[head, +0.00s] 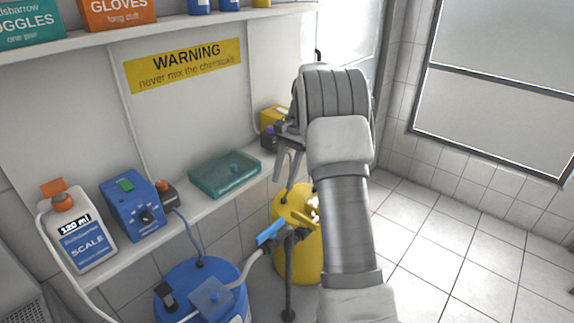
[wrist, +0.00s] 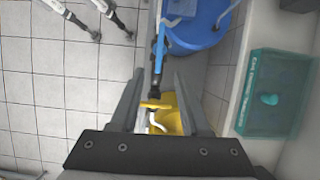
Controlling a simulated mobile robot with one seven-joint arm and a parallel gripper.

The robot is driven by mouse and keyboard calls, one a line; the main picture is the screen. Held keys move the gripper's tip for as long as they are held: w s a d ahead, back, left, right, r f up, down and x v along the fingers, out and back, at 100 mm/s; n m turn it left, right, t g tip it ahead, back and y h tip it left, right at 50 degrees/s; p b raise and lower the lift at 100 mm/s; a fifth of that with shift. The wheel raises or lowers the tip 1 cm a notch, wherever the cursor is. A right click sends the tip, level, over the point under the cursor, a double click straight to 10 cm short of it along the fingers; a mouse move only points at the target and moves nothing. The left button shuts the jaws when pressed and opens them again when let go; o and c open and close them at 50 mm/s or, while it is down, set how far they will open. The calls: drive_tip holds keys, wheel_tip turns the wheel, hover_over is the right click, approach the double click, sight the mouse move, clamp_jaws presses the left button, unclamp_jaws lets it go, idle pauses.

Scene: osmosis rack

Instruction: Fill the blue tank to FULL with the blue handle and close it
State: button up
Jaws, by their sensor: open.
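The blue tank (head: 183,279) stands on the floor at the lower middle of the head view; its lid shows at the top of the wrist view (wrist: 206,36). The blue handle (head: 270,232) sits on a dark pipe fitting right of the tank; in the wrist view the handle (wrist: 172,34) is above and between the finger lines. My gripper (head: 285,157) is open and empty, above and apart from the handle. In the wrist view its two fingers (wrist: 158,84) spread over the valve area. No fill-level mark is readable.
A yellow tank (head: 290,263) stands behind the fitting, with a yellow handle (head: 311,208). A shelf (head: 205,200) carries a teal tray (head: 225,175), a blue dosing box (head: 131,205) and a scale-remover bottle (head: 78,237). Floor to the right (head: 455,235) is clear.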

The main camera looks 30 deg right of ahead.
drive_tip(key=v, duration=0.3)
drive_tip(key=shift+r, duration=0.1)
idle(0.4)
drive_tip(key=s+a+r+n+t+h, duration=0.3)
drive_tip(key=s+a+r+n, duration=0.3)
drive_tip(key=s+a+r, duration=0.6)
drive_tip(key=s+a+f+n+t, duration=0.1)
drive_tip(key=s+a+n+t, duration=0.1)
drive_tip(key=s, duration=0.6)
drive_tip(key=s+a+f+n+t+h, duration=0.1)
drive_tip(key=s+a+n+t, duration=0.1)
drive_tip(key=s+n, duration=0.3)
drive_tip(key=s+a, duration=0.1)
drive_tip(key=s, duration=0.3)
drive_tip(key=shift+f, duration=0.2)
